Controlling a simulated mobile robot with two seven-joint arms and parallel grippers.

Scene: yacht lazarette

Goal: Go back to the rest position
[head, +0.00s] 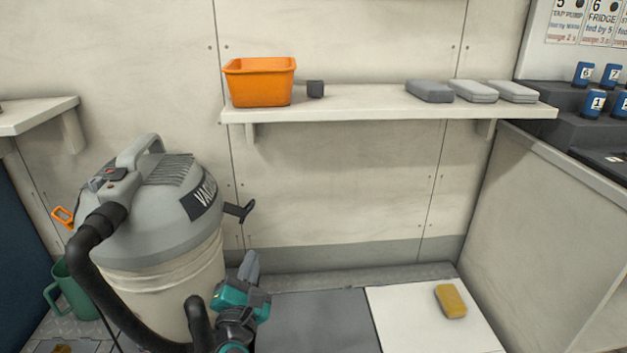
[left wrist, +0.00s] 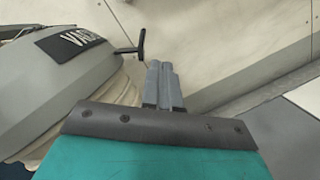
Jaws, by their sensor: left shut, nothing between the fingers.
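My left gripper (head: 250,267) is at the bottom of the head view, in front of the right side of the grey vacuum (head: 165,200). Its two grey fingers are together with nothing between them. In the left wrist view the shut fingers (left wrist: 163,85) point toward the pale wall panel, with the vacuum (left wrist: 60,75) close on the left. The gripper looks apart from the vacuum. My right gripper is in neither view.
A shelf (head: 380,103) holds an orange bin (head: 259,82), a dark block (head: 315,89) and grey cases (head: 430,91). A yellow sponge (head: 451,301) lies on a white floor panel (head: 400,315). A green jug (head: 75,290) stands left of the vacuum. The grey floor panel is clear.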

